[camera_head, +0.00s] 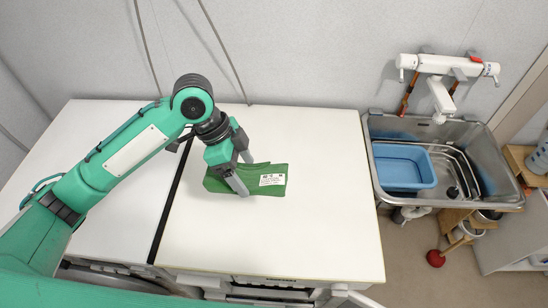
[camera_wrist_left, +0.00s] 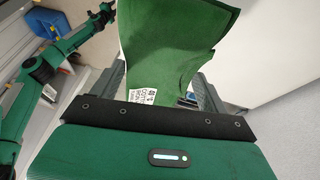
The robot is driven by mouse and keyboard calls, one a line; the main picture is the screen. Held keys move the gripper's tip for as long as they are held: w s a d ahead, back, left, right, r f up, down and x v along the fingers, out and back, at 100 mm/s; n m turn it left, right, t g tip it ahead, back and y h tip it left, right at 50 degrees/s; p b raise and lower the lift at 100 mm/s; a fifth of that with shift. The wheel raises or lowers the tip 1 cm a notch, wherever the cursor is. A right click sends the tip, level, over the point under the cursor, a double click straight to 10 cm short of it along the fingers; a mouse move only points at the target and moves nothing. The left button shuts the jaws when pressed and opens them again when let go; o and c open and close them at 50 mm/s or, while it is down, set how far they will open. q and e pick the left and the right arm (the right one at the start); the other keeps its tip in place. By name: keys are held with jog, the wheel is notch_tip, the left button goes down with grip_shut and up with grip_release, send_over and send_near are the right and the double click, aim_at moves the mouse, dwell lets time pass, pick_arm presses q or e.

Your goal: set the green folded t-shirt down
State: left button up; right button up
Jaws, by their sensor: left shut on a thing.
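The green folded t-shirt (camera_head: 270,181) shows over the white tabletop in the head view, with a white printed label near its right end. I cannot tell whether the shirt touches the table. The fingertips are partly hidden.
The white table (camera_head: 310,230) is bare around the shirt, with a dark seam at left. To the right stands a metal sink (camera_head: 490,165) holding a blue basin (camera_head: 404,167), under a white faucet (camera_head: 440,68). A red plunger (camera_head: 436,258) stands on the floor.

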pick_arm(q)
jog(key=shift+s+f, duration=0.1)
jog(key=shift+s, duration=0.1)
notch_tip(320, 180, down, 15)
jog(key=p, duration=0.3)
notch_tip(320, 180, down, 4)
jog(key=shift+r+p, duration=0.25)
jog(key=shift+p, duration=0.35)
jog(key=shift+f, duration=0.45)
jog(key=shift+f, duration=0.1)
jog(key=o, duration=1.1)
jog(key=shift+c, duration=0.2)
